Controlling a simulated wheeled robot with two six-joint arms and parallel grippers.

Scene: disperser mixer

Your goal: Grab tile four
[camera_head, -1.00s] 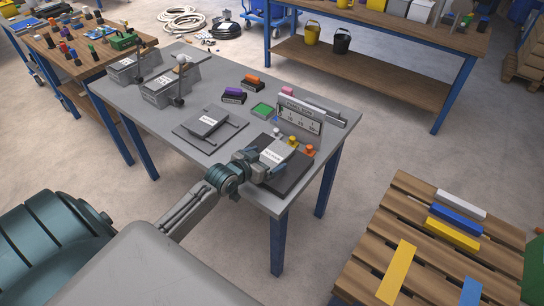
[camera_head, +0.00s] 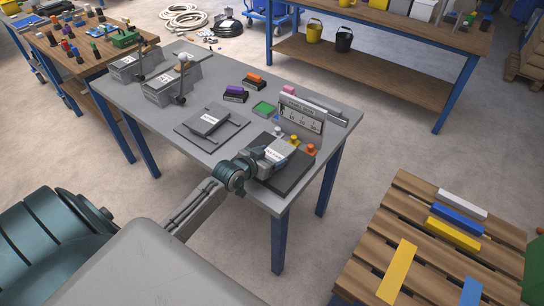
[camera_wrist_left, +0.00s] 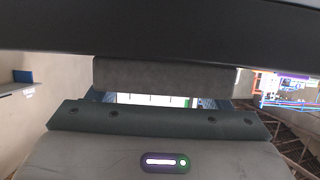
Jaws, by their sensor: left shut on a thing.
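My left gripper (camera_head: 268,155) is over the dark base of a station at the near right corner of the grey table. In the head view it hides most of what it holds. In the left wrist view a dark grey block (camera_wrist_left: 162,75) sits between the gripper parts, and the gripper is shut on it. I cannot read a number on it, so I cannot tell whether it is tile four. The dark base plate (camera_head: 287,178) shows below the gripper. My right gripper is out of view.
A panel with a scale (camera_head: 301,114) stands just behind the gripper. Coloured knobs (camera_head: 309,150) are close to its right. A grey plate on a dark mat (camera_head: 208,122), purple (camera_head: 236,93) and orange (camera_head: 254,81) pieces, and a green pad (camera_head: 264,109) lie further back.

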